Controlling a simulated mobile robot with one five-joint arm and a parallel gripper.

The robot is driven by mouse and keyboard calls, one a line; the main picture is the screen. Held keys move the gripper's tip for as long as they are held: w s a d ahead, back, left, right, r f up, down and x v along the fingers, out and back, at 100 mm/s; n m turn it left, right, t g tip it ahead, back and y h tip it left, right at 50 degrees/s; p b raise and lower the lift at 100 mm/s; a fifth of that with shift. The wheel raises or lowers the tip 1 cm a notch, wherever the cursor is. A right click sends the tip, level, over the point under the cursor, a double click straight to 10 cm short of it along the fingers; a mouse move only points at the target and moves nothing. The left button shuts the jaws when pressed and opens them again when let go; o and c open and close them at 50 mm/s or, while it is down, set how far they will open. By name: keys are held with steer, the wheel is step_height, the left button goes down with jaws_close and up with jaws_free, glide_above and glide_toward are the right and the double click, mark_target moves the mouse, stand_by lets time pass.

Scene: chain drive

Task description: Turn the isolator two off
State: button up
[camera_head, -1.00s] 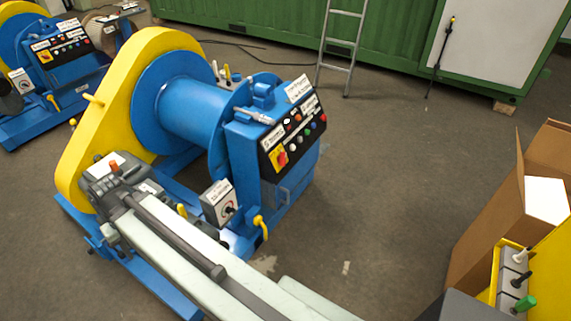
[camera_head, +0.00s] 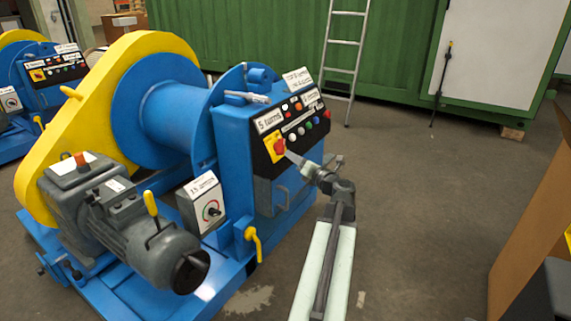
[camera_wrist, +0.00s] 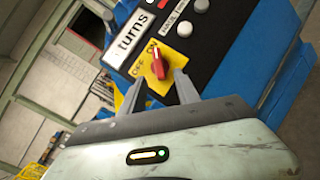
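A red isolator knob (camera_head: 279,147) sits on a yellow plate on the near blue winch's black control panel. In the wrist view the red knob (camera_wrist: 160,68) shows between OFF and ON lettering, its handle roughly upright in the picture, upper end toward ON. My gripper (camera_head: 291,156) is close in front of it. In the wrist view my gripper (camera_wrist: 160,80) is open, with one finger on each side of the knob; I cannot tell whether they touch it. A similar red and yellow switch (camera_head: 38,75) is on the far winch at left. No label reading "two" is legible.
The panel (camera_head: 290,130) also has several coloured buttons and a "5 turns" label (camera_head: 268,121). A grey box with a dial (camera_head: 211,210) and a yellow lever (camera_head: 252,238) stand at lower left. A cardboard box (camera_head: 525,235) is at right. Floor between is clear.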

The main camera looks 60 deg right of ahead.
mark_target(283, 149)
steer(key=x, duration=0.8)
steer(key=shift+a, duration=0.1)
steer(key=shift+c, duration=0.4)
